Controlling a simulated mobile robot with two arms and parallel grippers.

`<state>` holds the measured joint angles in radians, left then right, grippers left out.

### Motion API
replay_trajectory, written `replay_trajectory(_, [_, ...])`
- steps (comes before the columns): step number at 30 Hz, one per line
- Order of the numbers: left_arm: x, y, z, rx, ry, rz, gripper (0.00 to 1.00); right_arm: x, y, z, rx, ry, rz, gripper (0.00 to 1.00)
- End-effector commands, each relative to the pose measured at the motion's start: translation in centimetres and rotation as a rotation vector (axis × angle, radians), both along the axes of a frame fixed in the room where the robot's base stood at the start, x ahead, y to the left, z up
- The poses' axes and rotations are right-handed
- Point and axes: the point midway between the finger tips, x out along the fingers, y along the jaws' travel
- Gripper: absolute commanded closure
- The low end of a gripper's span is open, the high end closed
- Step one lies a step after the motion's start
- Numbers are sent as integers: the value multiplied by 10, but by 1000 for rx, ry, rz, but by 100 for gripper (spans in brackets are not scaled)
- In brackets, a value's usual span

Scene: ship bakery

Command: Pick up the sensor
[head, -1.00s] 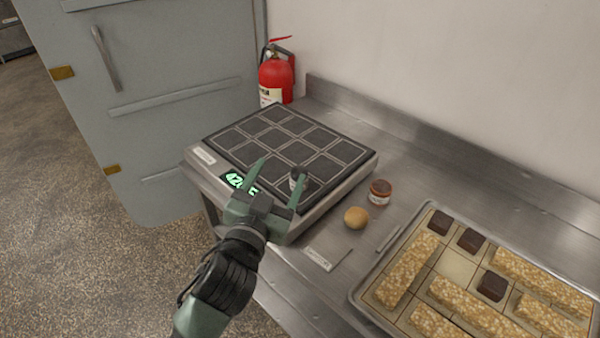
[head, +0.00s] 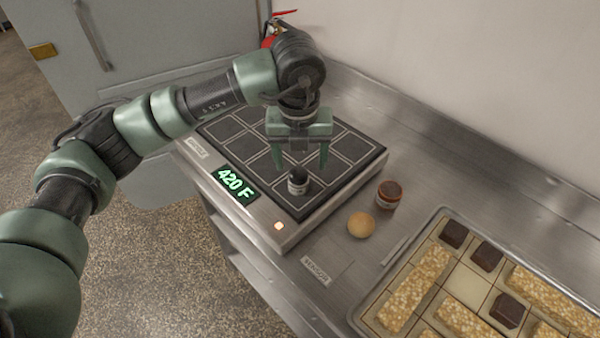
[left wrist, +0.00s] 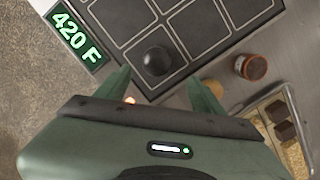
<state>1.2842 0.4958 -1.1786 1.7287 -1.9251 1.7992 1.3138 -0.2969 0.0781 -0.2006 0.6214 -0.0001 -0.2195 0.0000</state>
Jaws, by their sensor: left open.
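The sensor (head: 298,182), a small pale cylinder with a black domed top, stands upright on the dark gridded plate (head: 238,157), near its front edge. My left gripper (head: 300,164) points down over the plate, its green fingers spread open and empty. In the head view the fingers show just above and behind the sensor's top, one to each side. In the left wrist view the sensor's black top (left wrist: 157,60) shows beyond the gap between the fingers (left wrist: 160,90), apart from both. My right gripper is not in view.
A brown-lidded jar (head: 389,194) and a round bun (head: 361,225) stand right of the plate. A tray (head: 447,213) of bars and dark squares lies at lower right. A label (head: 316,270) lies on the steel counter (head: 345,275). A 420 F display (head: 235,184) glows on the plate's front.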

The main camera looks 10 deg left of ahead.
Motion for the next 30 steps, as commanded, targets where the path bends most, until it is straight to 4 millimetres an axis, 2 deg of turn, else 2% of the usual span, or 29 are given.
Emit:
replay_trajectory(3, [4, 8, -6, 29, -3, 18, 32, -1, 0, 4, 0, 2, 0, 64])
replay_trajectory(10, [9, 9, -30, 26, -2, 17, 32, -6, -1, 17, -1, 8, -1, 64])
replay_trajectory(14, [15, 10, -49, 26, 0, 16, 32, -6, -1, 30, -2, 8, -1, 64])
replay_trajectory(18, [17, 9, -68, 24, -2, 13, 32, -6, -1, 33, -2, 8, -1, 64])
replay_trajectory(26, [18, 9, -73, 22, -5, 12, 32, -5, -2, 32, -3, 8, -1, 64])
replay_trajectory(27, [18, 9, -73, 22, -5, 12, 35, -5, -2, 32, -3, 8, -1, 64])
replay_trajectory(30, [18, 9, -73, 22, -5, 12, 62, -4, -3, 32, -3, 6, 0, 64])
